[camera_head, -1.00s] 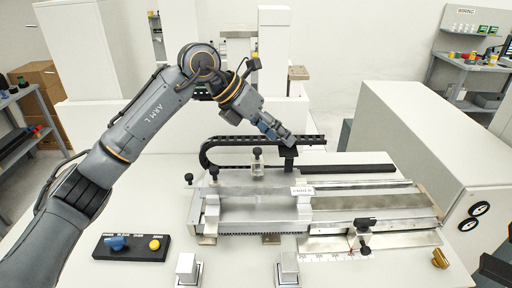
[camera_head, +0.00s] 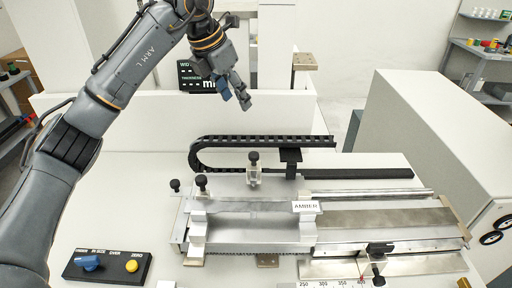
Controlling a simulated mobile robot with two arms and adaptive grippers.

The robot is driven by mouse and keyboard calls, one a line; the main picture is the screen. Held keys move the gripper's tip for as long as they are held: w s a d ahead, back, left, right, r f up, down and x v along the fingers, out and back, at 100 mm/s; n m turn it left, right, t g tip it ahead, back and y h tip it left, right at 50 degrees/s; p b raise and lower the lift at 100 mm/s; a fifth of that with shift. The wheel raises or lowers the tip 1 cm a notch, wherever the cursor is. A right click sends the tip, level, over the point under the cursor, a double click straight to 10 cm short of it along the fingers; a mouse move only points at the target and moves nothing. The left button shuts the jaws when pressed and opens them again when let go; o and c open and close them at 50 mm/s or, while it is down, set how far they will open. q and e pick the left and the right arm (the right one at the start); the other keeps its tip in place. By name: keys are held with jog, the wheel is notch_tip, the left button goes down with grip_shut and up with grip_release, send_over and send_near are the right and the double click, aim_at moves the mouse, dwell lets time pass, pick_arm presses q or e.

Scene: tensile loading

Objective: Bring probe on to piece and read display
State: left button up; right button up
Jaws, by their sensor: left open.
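My left gripper (camera_head: 236,97) is open and empty, hanging in the air behind the bench fixture. It is well apart from the metal fixture (camera_head: 250,218), which carries a flat grey plate and a label (camera_head: 306,206) reading "AMBER". A black-knobbed clamp-like part (camera_head: 254,170) stands at the fixture's back edge; I cannot tell whether it is the probe. I cannot tell which part is the piece. A dark display (camera_head: 187,78) with "WID", "THICKNESS" and "mm" is partly hidden by my left arm; no reading is legible. My right gripper is not in view.
A black cable chain (camera_head: 262,142) arches behind the fixture. A control box (camera_head: 108,265) with a blue knob and yellow button lies at front left. A black-knobbed slider (camera_head: 378,250) and scale are at front right. A white cabinet (camera_head: 430,130) stands at right.

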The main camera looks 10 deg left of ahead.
pick_arm(q)
notch_tip(320, 180, down, 3)
jog(key=b, duration=0.6)
send_near(253, 154)
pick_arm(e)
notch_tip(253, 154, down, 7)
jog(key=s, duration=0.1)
pick_arm(q)
jog(key=p+x, duration=0.4)
jog(key=x, duration=0.3)
jog(key=shift+w+d+f+p, duration=0.1)
jog(key=shift+d+f+p, duration=0.05)
jog(key=shift+f+p, duration=0.15)
jog(key=shift+w+d+f, duration=0.1)
jog(key=shift+w+f, duration=0.05)
jog(key=shift+f, duration=0.3)
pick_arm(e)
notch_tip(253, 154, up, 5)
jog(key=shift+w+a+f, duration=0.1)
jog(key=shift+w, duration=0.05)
pick_arm(q)
jog(key=c, duration=1)
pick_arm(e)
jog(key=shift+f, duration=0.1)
